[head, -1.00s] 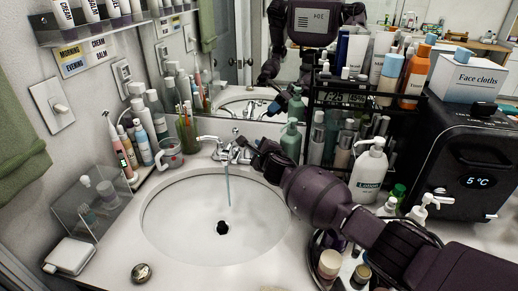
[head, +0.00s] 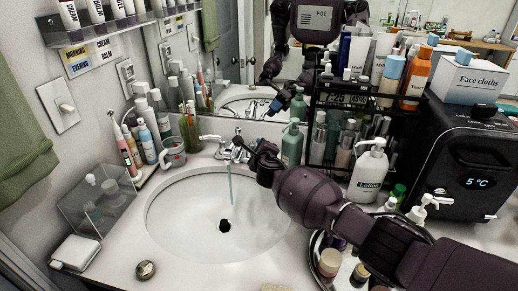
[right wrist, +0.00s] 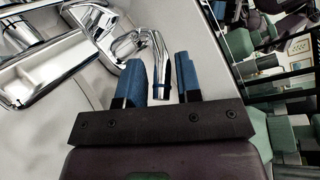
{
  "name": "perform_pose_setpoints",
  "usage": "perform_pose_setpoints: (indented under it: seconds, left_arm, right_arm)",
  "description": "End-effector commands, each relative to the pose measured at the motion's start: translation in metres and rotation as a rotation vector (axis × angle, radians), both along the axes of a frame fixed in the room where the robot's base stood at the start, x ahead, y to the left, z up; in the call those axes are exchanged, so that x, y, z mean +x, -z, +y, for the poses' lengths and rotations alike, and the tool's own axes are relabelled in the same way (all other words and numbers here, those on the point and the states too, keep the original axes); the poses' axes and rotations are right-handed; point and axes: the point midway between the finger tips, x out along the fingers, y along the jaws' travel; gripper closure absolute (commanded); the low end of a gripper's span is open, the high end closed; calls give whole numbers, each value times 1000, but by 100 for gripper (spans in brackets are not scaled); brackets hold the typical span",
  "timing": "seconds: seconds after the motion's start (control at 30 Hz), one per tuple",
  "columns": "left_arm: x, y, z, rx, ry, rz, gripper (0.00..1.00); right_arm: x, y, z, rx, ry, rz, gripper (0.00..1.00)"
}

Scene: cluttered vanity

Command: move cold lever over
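The chrome faucet (head: 228,147) stands behind the white sink basin, and a thin stream of water (head: 230,185) falls from its spout toward the drain. The left-hand lever (head: 210,138) points left. My right gripper (head: 243,150) is at the right side of the faucet, partly hiding the cold lever in the head view. In the right wrist view, my right gripper's two blue fingers (right wrist: 161,78) are apart. The chrome lever end (right wrist: 159,72), with a blue band, lies between them with gaps visible on both sides. My left gripper is not in view.
The sink basin (head: 185,220) is open below my arm. A green soap bottle (head: 292,142), a black rack of bottles (head: 340,125) and a white lotion pump bottle (head: 369,172) stand close to my right arm. A mug (head: 173,153) is left of the faucet.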

Motion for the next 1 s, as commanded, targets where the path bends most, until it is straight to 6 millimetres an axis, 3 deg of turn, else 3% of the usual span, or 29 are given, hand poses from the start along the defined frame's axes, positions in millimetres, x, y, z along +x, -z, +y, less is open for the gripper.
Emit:
perform_pose_setpoints:
  seconds: [0.1,0.47,1.0]
  left_arm:
    - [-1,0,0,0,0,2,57]
    - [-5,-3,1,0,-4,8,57]
    - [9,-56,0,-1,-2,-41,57]
  right_arm:
    - [0,0,0,0,0,0,55]
    - [-4,-5,-1,-1,-1,-3,55]
    - [-75,-21,-16,-1,-1,-3,55]
